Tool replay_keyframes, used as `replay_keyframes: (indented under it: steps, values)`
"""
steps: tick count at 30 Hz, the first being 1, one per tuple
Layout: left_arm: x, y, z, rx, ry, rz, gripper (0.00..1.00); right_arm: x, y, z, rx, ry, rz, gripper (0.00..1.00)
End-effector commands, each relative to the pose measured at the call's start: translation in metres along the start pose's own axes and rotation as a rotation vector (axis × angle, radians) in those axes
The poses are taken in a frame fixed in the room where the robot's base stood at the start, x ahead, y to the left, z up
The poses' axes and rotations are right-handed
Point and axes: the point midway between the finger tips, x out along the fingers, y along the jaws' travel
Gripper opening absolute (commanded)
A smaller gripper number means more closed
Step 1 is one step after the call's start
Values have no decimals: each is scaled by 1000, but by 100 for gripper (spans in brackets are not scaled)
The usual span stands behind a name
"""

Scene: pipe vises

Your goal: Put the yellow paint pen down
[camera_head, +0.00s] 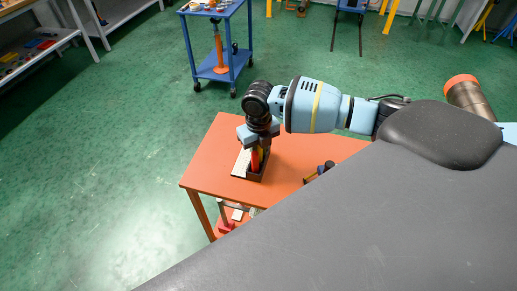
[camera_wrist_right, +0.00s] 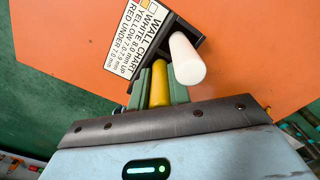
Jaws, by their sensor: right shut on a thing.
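The yellow paint pen (camera_wrist_right: 160,84) is between the two green fingers of my right gripper (camera_wrist_right: 159,88) in the wrist view, and the fingers are shut on it. In the head view my right gripper (camera_head: 258,146) points down over the orange table. It is right above a small dark holder (camera_head: 257,177), with red and yellow showing just below the fingers. A white pen (camera_wrist_right: 187,58) stands beside the yellow one in the wrist view. Whether the yellow pen's lower end is inside the holder is hidden. My left gripper is out of view.
A printed wall chart card (camera_wrist_right: 137,38) listing white, yellow and red sizes lies beside the holder on the orange table (camera_head: 212,165). Dark and yellow items (camera_head: 320,171) lie to the right. A lower shelf (camera_head: 232,212) holds red items. A blue cart (camera_head: 219,50) stands behind.

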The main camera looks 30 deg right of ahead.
Motion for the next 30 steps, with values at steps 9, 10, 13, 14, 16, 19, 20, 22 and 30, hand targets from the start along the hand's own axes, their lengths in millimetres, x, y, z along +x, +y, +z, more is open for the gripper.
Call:
replay_keyframes:
  steps: [9, 10, 13, 14, 16, 19, 20, 22, 30]
  values:
    - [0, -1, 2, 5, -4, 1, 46, 3, 0, 0, 0, 1, 0, 0]
    - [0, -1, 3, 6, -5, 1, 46, 4, 0, 0, 0, 1, 0, 0]
    - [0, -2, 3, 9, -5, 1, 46, 3, 0, 0, 0, 0, 0, 29]
    - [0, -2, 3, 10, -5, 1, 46, 3, 0, 0, 0, 0, 0, 33]
    - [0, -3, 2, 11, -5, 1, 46, 3, 0, 0, 0, 0, 0, 41]
    - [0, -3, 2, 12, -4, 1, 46, 3, 0, 0, 0, 0, 0, 41]
    - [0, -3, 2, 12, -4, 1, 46, 3, 0, 0, 0, 0, 0, 41]
    - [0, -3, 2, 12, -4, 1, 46, 3, 0, 0, 0, 0, 0, 41]
    - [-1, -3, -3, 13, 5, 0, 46, -16, 0, 1, 0, -4, 0, 41]
